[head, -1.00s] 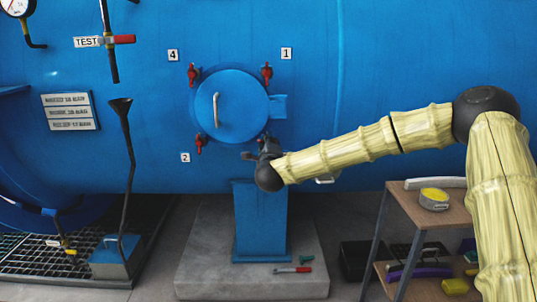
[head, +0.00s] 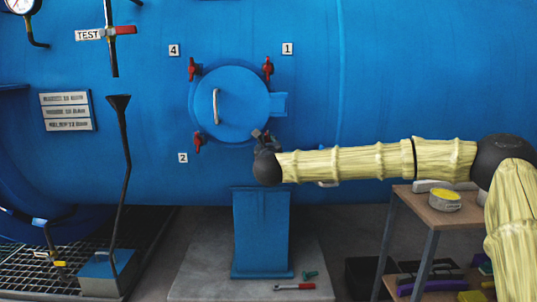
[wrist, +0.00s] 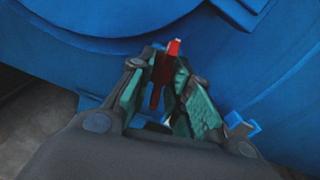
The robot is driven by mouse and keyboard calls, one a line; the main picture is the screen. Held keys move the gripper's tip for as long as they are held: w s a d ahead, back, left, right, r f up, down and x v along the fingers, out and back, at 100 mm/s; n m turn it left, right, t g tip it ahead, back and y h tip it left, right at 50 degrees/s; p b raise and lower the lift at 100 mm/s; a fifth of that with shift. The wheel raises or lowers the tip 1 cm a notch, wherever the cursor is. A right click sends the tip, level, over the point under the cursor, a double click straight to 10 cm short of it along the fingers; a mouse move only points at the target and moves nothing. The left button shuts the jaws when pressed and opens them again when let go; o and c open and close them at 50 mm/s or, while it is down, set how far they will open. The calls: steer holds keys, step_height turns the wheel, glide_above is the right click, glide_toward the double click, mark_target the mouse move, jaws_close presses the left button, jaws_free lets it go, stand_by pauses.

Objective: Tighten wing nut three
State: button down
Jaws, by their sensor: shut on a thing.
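A round blue hatch door (head: 235,118) with a pale curved handle is set in the blue vessel. Red wing nuts sit at its rim: upper left (head: 194,69), upper right (head: 268,68) and lower left (head: 199,142). My gripper (head: 261,135) is at the lower right of the rim and hides that spot in the head view. In the wrist view, my gripper (wrist: 162,72) has its green-lined fingers shut around the red wing nut (wrist: 172,50), whose tip sticks out past them. Labels 4, 1 and 2 show; no label 3 is visible.
A blue pedestal (head: 261,232) stands below the hatch on a concrete slab, with a red-handled tool (head: 294,287) on it. A wooden-topped cart (head: 440,212) stands at the right under my arm. A black funnel pipe (head: 124,180) rises at the left.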

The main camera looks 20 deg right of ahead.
steer(key=shift+f+m+b, duration=0.2)
steer(key=shift+m+b, duration=0.75)
steer(key=shift+m, duration=0.15)
steer(key=shift+r, duration=0.1)
steer(key=c, duration=1.3)
jaws_free()
steer(key=v, duration=1.2)
steer(key=shift+r, duration=0.1)
